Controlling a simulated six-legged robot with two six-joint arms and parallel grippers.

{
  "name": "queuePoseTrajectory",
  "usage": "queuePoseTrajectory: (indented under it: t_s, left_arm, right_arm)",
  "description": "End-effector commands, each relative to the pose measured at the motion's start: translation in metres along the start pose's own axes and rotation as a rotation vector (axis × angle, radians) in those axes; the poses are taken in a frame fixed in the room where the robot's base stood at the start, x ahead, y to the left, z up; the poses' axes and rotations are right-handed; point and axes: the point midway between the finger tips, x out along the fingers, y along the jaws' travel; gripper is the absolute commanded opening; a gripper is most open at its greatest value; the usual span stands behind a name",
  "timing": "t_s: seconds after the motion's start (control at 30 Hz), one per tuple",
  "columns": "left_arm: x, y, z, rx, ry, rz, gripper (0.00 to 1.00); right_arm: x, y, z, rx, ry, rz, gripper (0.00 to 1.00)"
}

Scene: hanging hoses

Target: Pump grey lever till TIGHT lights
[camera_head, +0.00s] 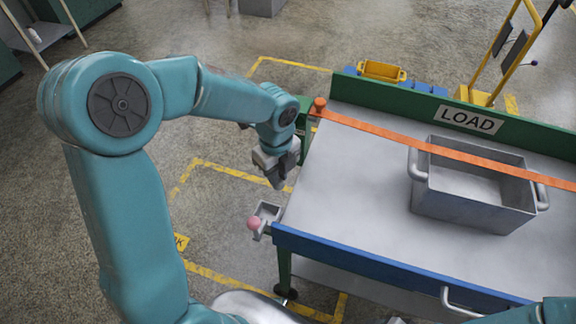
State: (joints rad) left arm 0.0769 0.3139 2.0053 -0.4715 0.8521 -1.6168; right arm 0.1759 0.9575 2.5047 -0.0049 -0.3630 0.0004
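My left gripper (276,177) hangs pointing down just off the left edge of the table, above and apart from a small grey bracket-like part (267,213). Its fingers are small and dark, and I cannot tell if they are open or shut. The grey part sits at the table's near left corner with a pink ball (253,223) at its outer end; I cannot tell whether it is the lever. No lit TIGHT sign shows. My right gripper is out of view.
The grey table (345,190) has a green back rail with a LOAD sign (469,119) and a blue front edge (380,262). A yellow tray (382,71) and a yellow-framed cart (508,50) stand behind it. The taped floor left of the table is clear.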

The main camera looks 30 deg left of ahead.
Motion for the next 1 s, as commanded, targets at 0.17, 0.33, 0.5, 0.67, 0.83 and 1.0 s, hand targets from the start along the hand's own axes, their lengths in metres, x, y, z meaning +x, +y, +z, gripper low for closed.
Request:
queuePoseTrajectory:
  t_s: [0.17, 0.33, 0.5, 0.67, 0.83, 1.0]
  left_arm:
    - [0.015, 0.002, -0.002, 0.0, 0.0, -0.003, 0.15]
    - [0.025, 0.005, -0.003, -0.001, 0.0, -0.002, 0.15]
    - [0.025, 0.005, -0.004, -0.001, 0.0, -0.002, 0.15]
    - [0.025, 0.006, -0.004, -0.001, 0.0, -0.001, 0.15]
    - [0.032, 0.006, -0.004, 0.0, 0.0, 0.0, 0.15]
    - [0.044, 0.007, -0.004, 0.0, 0.0, 0.0, 0.15]
  right_arm:
    - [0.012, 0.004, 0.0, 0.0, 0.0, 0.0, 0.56]
    - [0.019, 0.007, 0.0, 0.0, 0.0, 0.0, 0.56]
    - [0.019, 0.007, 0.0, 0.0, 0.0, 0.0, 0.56]
    - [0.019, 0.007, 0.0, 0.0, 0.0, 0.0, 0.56]
    - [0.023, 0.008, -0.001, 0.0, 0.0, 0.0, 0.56]
    - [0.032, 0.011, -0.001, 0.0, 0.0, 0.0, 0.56]
